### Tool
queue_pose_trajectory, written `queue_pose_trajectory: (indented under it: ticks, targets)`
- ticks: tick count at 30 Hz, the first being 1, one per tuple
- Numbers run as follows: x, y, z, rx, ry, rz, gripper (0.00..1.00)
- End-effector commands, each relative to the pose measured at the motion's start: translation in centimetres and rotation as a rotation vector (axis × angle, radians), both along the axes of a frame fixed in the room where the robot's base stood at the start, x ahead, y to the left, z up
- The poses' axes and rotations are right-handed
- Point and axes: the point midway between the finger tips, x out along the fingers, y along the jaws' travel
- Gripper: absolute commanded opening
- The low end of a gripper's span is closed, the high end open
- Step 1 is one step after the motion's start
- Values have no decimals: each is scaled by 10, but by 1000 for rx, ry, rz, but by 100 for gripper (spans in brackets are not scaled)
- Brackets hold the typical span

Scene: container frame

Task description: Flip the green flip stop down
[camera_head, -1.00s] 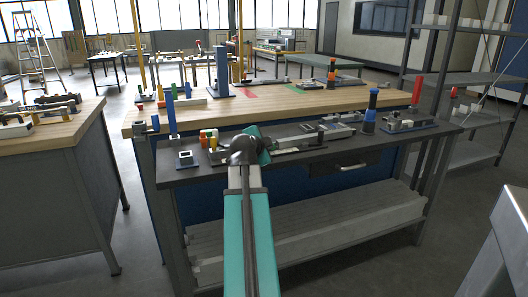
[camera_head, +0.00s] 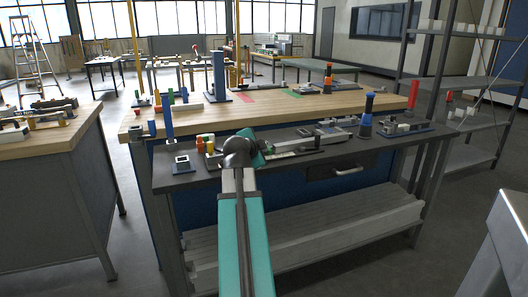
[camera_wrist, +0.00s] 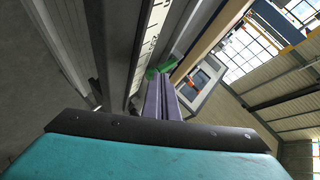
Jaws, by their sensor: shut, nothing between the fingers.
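In the head view my teal wrist hangs at the dark front shelf of the bench, and the stop is too small to make out clearly there.
The dark shelf (camera_head: 205,178) carries several small fixtures, including a blue-and-black post (camera_head: 367,115) to the right. The wooden bench top (camera_head: 275,110) behind holds a blue tower (camera_head: 219,75). A side bench (camera_head: 60,135) stands left and a shelf rack (camera_head: 455,83) right.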

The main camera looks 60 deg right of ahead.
Motion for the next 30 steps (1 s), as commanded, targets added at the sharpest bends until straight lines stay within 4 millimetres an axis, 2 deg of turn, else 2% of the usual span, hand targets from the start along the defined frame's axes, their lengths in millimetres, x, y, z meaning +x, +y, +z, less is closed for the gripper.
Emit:
queue_pose_trajectory:
  ticks: [5, 20, 30]
  targets:
    - [3, 11, 27, -4, -1, 0, 0]
    - [-10, 62, 23, -5, -1, 0, 0]
    - [-14, 80, 20, -6, 0, -1, 0]
